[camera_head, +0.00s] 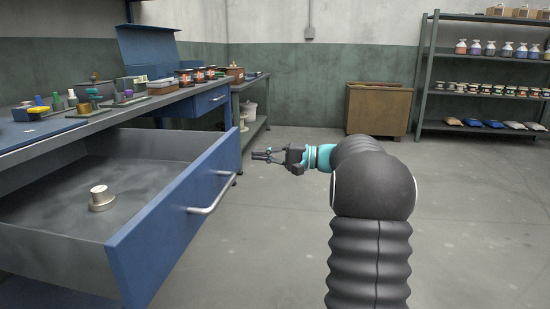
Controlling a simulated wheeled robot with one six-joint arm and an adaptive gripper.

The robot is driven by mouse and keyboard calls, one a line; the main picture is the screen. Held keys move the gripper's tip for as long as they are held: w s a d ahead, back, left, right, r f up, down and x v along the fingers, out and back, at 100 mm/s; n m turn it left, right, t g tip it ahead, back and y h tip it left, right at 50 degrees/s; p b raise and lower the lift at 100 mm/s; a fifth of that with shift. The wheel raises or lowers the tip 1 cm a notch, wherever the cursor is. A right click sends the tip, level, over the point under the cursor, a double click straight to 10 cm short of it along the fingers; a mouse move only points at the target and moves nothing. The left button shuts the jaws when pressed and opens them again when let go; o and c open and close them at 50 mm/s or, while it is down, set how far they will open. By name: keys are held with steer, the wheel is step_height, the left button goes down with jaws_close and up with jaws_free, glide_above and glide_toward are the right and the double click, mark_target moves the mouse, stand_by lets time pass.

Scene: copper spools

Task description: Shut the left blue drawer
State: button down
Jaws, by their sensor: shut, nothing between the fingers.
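The left blue drawer (165,222) is pulled far out from under the workbench at the left. Its blue front carries a silver bar handle (212,195). My gripper (258,155) is shut and empty. In the picture it is just right of the far end of the drawer front, pointing left. I see no contact with the drawer. How far apart they are in depth I cannot tell.
The workbench top (60,125) holds trays, jars and small coloured items. A second blue drawer (212,98) farther along is shut. A grey side table (250,105), a wooden cabinet (378,109) and a metal shelf (485,80) stand behind. The floor (270,230) right of the drawer is clear.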

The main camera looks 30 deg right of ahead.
mark_target(236, 153)
steer(key=shift+x, duration=2.25)
